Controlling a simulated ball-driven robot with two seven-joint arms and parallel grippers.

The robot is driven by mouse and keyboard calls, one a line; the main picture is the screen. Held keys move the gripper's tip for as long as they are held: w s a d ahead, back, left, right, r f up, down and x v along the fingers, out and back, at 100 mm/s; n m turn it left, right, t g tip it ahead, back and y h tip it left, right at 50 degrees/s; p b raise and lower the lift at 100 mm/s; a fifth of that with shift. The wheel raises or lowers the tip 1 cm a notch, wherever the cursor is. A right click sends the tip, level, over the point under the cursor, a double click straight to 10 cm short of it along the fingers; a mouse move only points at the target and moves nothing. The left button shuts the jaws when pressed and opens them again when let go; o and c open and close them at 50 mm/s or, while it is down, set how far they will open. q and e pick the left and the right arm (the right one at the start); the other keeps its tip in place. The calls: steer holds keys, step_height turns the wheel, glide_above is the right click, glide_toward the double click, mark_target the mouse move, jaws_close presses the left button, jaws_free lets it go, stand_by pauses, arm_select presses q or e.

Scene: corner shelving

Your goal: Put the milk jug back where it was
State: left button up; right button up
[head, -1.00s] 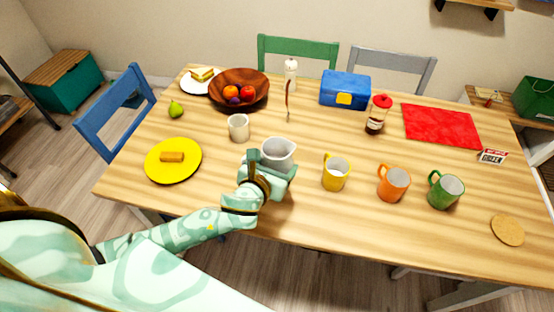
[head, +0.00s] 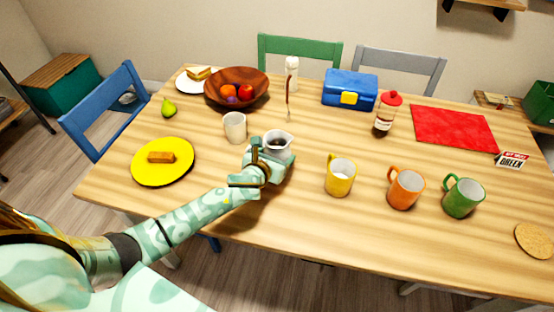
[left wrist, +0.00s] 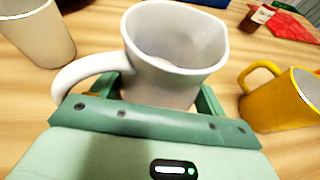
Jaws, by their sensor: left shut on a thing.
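The milk jug (head: 279,138) is a small white-grey jug with a spout, upright at the middle of the wooden table. My left gripper (head: 272,160) is shut on it from the near side. In the left wrist view the jug (left wrist: 175,50) stands between the green fingers (left wrist: 160,100), with its handle to the left and a pale inside. I cannot tell whether its base touches the table. A cream cup (head: 235,127) stands to its left and a yellow mug (head: 340,176) to its right. My right gripper is out of view.
An orange mug (head: 404,189) and a green mug (head: 463,197) stand farther right. A yellow plate (head: 178,176) lies left. Behind are a fruit bowl (head: 259,98), a blue lunch box (head: 349,104) and a red-topped jar (head: 384,128). A cork coaster (head: 535,240) lies at the right.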

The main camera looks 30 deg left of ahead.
arm_select(q)
steer(key=shift+f, duration=0.45)
steer(key=shift+r, duration=0.2)
steer(key=o, duration=1)
steer(key=shift+f, duration=0.2)
steer(key=shift+c, duration=0.2)
steer(key=o, duration=0.4)
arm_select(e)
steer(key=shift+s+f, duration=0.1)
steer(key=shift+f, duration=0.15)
arm_select(q)
steer(key=shift+s+r, duration=0.1)
steer(key=shift+r, duration=0.15)
steer(key=p+v, duration=0.4)
steer(key=v, duration=0.7)
steer(key=shift+s+p, duration=0.1)
steer(key=shift+p, duration=0.2)
steer(key=shift+s, duration=0.3)
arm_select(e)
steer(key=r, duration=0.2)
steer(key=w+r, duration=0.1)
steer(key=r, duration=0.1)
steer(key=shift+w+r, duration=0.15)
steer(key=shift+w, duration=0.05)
